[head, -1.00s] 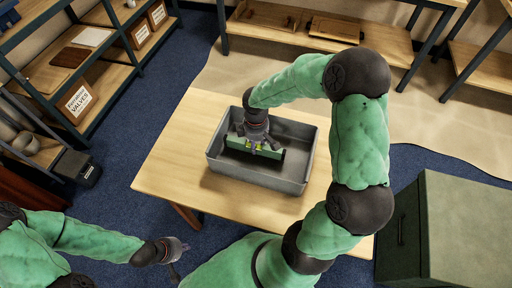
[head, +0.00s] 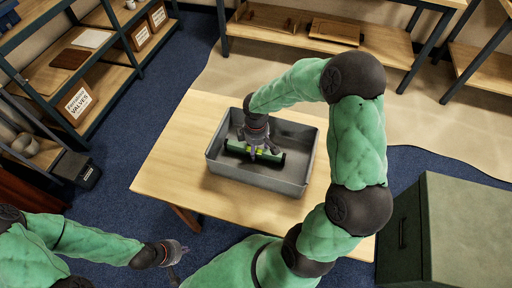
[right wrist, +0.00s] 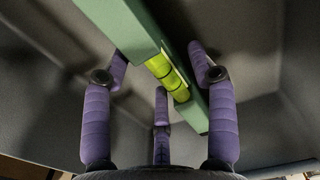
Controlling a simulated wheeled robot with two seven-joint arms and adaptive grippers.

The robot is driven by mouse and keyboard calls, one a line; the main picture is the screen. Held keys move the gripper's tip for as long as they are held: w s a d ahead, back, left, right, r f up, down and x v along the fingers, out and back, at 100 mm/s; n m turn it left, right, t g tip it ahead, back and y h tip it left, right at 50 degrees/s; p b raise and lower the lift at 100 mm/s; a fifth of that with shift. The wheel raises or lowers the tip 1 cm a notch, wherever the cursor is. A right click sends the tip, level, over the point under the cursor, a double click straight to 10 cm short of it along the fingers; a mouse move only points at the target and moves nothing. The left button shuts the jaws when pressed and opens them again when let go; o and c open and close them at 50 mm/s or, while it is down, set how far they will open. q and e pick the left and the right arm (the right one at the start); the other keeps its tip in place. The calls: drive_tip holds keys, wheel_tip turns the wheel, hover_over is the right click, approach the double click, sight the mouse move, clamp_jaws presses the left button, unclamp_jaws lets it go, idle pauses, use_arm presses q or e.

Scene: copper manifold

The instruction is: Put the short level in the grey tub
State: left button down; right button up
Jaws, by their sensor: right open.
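The short level is a green bar with a yellow-green vial; in the head view the level (head: 254,152) lies inside the grey tub (head: 250,181), toward its left part. In the right wrist view the level (right wrist: 130,28) runs diagonally past the fingers, its vial in the middle. My right gripper (head: 262,154) is inside the tub at the level, and its purple fingers (right wrist: 160,100) are spread apart. I cannot tell whether any finger touches the level. My left gripper (head: 180,262) hangs at the lower left, away from the table; its jaws are too small to read.
The tub stands on a wooden table (head: 165,172) with bare wood around it. A green cabinet (head: 455,230) stands at the right. Shelves (head: 90,75) with a box labelled VALVES (head: 78,103) stand at the left, and a wooden bench (head: 320,45) at the back.

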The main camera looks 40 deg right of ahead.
wheel_tip(320, 180, up, 12)
drive_tip(key=p, duration=0.4)
drive_tip(key=shift+r, duration=0.15)
